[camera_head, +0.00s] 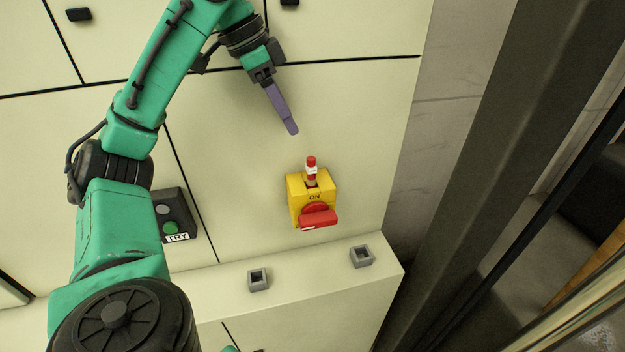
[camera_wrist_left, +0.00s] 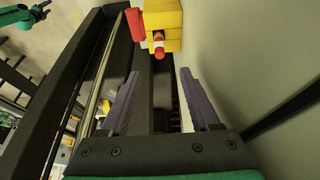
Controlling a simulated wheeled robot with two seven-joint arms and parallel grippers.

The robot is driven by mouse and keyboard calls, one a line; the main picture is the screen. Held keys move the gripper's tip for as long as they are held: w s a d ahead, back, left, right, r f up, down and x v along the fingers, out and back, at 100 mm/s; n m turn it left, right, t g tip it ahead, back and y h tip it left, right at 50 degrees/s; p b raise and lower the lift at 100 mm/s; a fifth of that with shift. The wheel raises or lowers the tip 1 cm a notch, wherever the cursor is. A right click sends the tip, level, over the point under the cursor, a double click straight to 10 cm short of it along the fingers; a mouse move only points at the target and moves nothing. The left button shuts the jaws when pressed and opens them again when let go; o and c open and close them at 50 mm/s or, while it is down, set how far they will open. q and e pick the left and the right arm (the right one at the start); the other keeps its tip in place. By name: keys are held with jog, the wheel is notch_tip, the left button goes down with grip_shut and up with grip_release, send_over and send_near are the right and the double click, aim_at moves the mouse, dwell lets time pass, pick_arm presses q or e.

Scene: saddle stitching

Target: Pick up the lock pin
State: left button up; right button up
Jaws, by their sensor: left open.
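The lock pin (camera_head: 311,168), with a red cap and a white band, stands upright in the top of the yellow switch box (camera_head: 296,190). A red handle (camera_head: 318,218) sits on the front of the box, below the word ON. My left gripper (camera_head: 290,131) is above the pin and a little left of it, apart from it. In the left wrist view the gripper (camera_wrist_left: 160,73) is open and empty, and the pin (camera_wrist_left: 159,48) shows beyond the gap between its fingertips. The pin's lower end is hidden in the box. My right gripper is not seen.
The box is mounted on a pale panel wall. A dark box labelled TRY (camera_head: 173,214) with a green button is to its left, behind my arm. Two small grey square sockets (camera_head: 258,279) (camera_head: 361,256) sit on the ledge below. A dark post (camera_head: 490,170) stands at right.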

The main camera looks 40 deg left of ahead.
aim_at(308, 158)
pick_arm(q)
jog(key=x, duration=1.2)
jog(key=shift+s, duration=0.15)
jog(key=shift+f, duration=0.2)
grip_shut()
